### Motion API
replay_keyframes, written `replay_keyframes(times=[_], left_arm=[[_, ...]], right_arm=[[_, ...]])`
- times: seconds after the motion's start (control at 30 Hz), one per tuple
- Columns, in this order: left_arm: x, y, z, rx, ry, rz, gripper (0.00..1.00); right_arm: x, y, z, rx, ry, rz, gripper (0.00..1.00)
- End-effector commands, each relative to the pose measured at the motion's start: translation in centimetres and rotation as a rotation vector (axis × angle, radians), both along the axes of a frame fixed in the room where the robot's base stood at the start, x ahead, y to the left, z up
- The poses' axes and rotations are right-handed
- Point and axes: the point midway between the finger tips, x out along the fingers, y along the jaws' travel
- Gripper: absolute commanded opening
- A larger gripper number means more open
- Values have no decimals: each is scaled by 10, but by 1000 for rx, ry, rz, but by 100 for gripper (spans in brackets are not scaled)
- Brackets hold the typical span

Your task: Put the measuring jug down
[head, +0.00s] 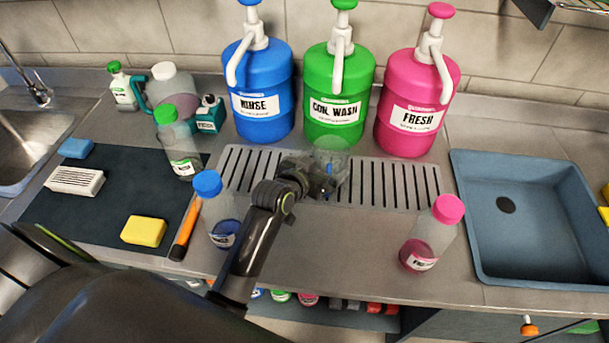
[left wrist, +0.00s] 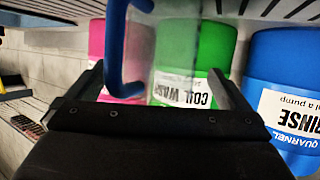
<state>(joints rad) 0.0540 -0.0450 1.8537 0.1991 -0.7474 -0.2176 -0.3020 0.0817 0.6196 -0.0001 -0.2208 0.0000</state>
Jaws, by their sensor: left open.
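The measuring jug (head: 332,157) is clear and mostly hidden behind my left gripper in the head view. It is at the slotted drip tray (head: 380,183), in front of the green pump container. In the left wrist view, which is upside down, its blue handle (left wrist: 117,50) and clear wall (left wrist: 167,45) show. My left gripper (head: 322,178) is open, its fingers (left wrist: 160,85) spread on either side of the handle, with no finger visibly pressing on it. The jug's base is hidden in the head view, so its contact with the tray is unclear. My right gripper is out of view.
Blue (head: 262,98), green (head: 338,95) and pink (head: 415,105) pump containers stand behind the tray. A blue-capped bottle (head: 222,215) stands close to my left arm; a pink-capped bottle (head: 428,238) stands front right. A blue basin (head: 470,215) is at right. The counter's front middle is clear.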

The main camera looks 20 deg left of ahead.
Motion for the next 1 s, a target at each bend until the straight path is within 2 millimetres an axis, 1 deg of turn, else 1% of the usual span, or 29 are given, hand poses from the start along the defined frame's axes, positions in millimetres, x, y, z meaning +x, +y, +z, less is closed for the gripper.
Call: replay_keyframes(times=[0.03,0.3,0.5,0.7,1.0], left_arm=[[-8,2,2,-1,0,0,100],[-51,9,20,0,0,1,100],[-77,14,31,0,0,0,100],[-89,16,37,0,0,-1,100],[-91,17,38,0,1,-1,100]], right_arm=[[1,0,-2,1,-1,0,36],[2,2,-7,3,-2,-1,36],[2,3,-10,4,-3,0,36],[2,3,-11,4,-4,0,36],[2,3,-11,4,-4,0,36]])
